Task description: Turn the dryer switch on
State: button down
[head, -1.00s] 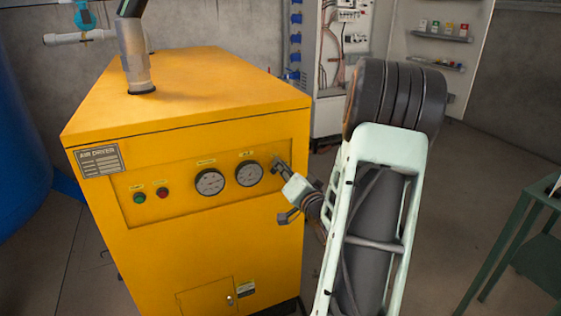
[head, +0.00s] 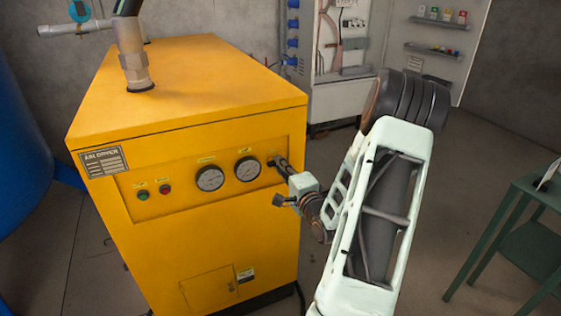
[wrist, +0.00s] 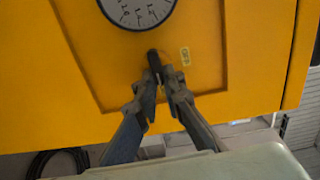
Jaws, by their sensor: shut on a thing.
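The yellow air dryer (head: 200,240) stands in the middle of the head view, with a recessed front panel. The dark dryer switch (wrist: 153,60) shows in the wrist view, below a gauge and beside a small yellow label (wrist: 185,56). My gripper (wrist: 160,80) is shut on the switch, with its fingertips on either side of it at the panel. In the head view my gripper (head: 279,163) reaches the right end of the panel, right of the gauges, and its fingertips hide the switch there.
Two round gauges (head: 210,178) and a green (head: 142,195) and a red button (head: 165,189) sit left on the panel. A blue tank (head: 30,170) is at the left. A green table (head: 520,240) stands at the right. An open electrical cabinet (head: 340,80) is behind.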

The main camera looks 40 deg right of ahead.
jog(key=shift+f+m, duration=0.1)
jog(key=shift+m, duration=0.3)
jog(key=c, duration=2)
grip_release()
jog(key=shift+c, duration=0.2)
jog(key=v, duration=1.2)
